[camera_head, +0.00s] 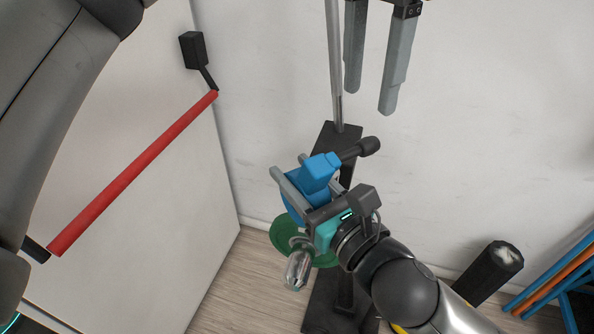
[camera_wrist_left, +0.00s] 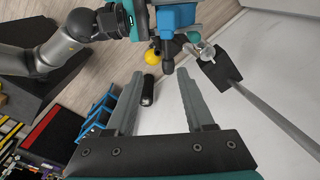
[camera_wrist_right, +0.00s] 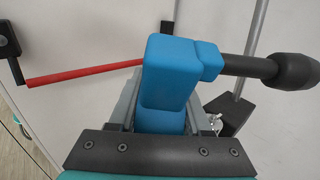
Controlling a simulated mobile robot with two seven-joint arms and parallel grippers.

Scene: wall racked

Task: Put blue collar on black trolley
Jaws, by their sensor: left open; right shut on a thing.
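The blue collar (camera_head: 318,172) looks like a blocky blue body with a black rod and knob. My right gripper (camera_head: 288,165) is shut on it and holds it up in front of the white wall. In the right wrist view the collar (camera_wrist_right: 168,85) fills the space between the fingers, its black rod pointing right. It also shows near the top of the left wrist view (camera_wrist_left: 171,25). My left gripper (camera_head: 371,103) is open and empty, above and to the right of the collar; its fingers are apart in the left wrist view (camera_wrist_left: 160,76). I cannot tell a black trolley for certain.
A tall pole rises from a black stand (camera_head: 338,132) behind the collar. A green disc (camera_head: 284,236) sits below my right gripper. A red bar (camera_head: 140,170) crosses a white panel on the left. A black cylinder (camera_head: 490,268) and blue and orange frames (camera_head: 556,274) stand at lower right.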

